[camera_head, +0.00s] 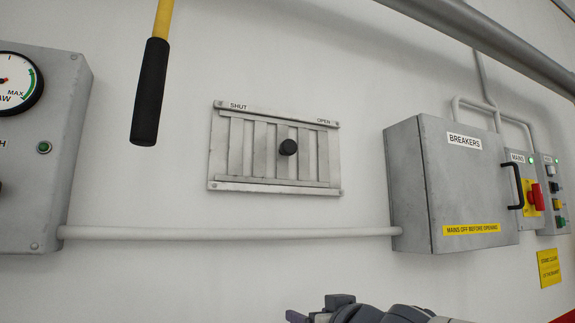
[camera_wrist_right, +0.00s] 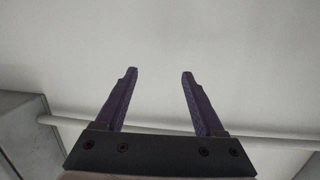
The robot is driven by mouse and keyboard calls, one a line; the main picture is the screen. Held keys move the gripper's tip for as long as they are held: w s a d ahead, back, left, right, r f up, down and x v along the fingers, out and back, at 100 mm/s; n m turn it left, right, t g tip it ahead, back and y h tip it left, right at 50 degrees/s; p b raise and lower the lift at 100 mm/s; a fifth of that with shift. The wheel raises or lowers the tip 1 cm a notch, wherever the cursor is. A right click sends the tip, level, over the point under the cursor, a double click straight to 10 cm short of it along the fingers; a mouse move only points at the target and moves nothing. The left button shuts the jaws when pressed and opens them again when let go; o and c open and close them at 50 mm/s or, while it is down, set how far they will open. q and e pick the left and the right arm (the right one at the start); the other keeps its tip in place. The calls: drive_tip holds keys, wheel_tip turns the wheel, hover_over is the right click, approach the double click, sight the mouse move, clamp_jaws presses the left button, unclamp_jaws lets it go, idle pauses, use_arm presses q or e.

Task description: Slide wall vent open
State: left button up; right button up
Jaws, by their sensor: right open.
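The wall vent (camera_head: 231,146) is a grey slatted metal panel on the white wall in the head view. Its top rail reads SHUT at the left and OPEN at the right. A round black knob (camera_head: 288,147) sticks out right of the panel's middle. My right gripper (camera_head: 325,309) shows at the bottom edge of the head view, below the vent and apart from it. In the right wrist view its two fingers (camera_wrist_right: 159,72) are spread, with only wall between them. The vent is not in the wrist view. My left gripper is not in view.
A grey breaker box (camera_head: 430,190) with a black handle (camera_head: 516,187) juts out at the right. A gauge panel (camera_head: 45,150) stands at the left. A horizontal pipe (camera_head: 230,233) runs below the vent. A black-gripped yellow lever (camera_head: 150,92) hangs at upper left.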

wheel_tip(320, 180, up, 18)
drive_tip(key=d+n+t+y+p, duration=0.2)
drive_tip(key=t+y, duration=0.1)
drive_tip(key=t, duration=0.1)
drive_tip(key=n+y+p, duration=0.1)
drive_tip(key=n+y, duration=0.3)
drive_tip(key=y, duration=0.1)
approach(291, 149)
drive_tip(key=r, duration=0.1)
drive_tip(key=shift+g+h, duration=0.3)
drive_tip(key=p+x, duration=0.3)
drive_tip(key=x, duration=0.7)
drive_tip(key=shift+w+a+r, duration=0.1)
drive_tip(key=shift+w+a, duration=0.05)
drive_tip(key=shift+w, duration=0.05)
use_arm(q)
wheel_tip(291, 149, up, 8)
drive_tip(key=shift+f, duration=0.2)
use_arm(e)
clamp_jaws()
